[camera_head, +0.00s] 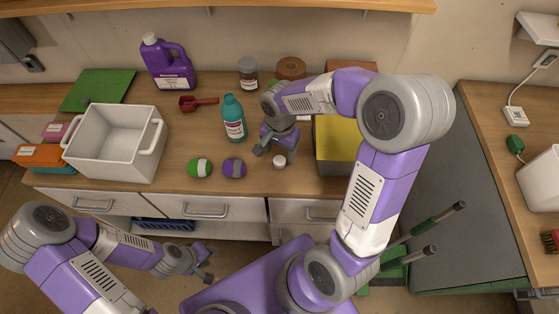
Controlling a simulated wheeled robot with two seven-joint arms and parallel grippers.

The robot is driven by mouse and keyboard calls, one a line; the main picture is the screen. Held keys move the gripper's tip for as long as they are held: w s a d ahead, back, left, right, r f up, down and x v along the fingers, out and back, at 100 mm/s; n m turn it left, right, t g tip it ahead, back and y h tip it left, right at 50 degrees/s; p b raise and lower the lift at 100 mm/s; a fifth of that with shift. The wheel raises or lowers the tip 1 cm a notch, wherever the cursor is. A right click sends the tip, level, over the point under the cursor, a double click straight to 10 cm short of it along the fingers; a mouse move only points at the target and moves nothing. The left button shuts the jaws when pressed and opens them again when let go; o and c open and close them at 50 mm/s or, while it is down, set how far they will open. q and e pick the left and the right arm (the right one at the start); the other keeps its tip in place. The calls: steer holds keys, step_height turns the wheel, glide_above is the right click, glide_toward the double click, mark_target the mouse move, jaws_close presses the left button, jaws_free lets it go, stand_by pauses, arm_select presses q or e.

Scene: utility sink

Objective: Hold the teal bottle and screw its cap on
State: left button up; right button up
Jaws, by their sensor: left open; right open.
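The teal bottle (235,122) stands upright on the wooden counter, with a white label on its front. A small white round piece that looks like the cap (279,161) lies on the counter to the right of and in front of the bottle. My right gripper (271,150) is open just behind the cap and to the right of the bottle. It looks empty, and I cannot tell how high it is above the counter. My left gripper (208,265) is open and empty, low in front of the cabinet and away from the bottle.
A red scoop (198,102), a purple jug (168,65) and a jar (248,74) are behind.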

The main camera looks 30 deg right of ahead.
mark_target(280, 160)
step_height(280, 160, down, 5)
steer(key=shift+w+d+f+b, duration=0.1)
steer(key=shift+w+f+b, duration=0.05)
steer(key=shift+b, duration=0.6)
steer(key=shift+c, duration=0.3)
steer(key=c, duration=1)
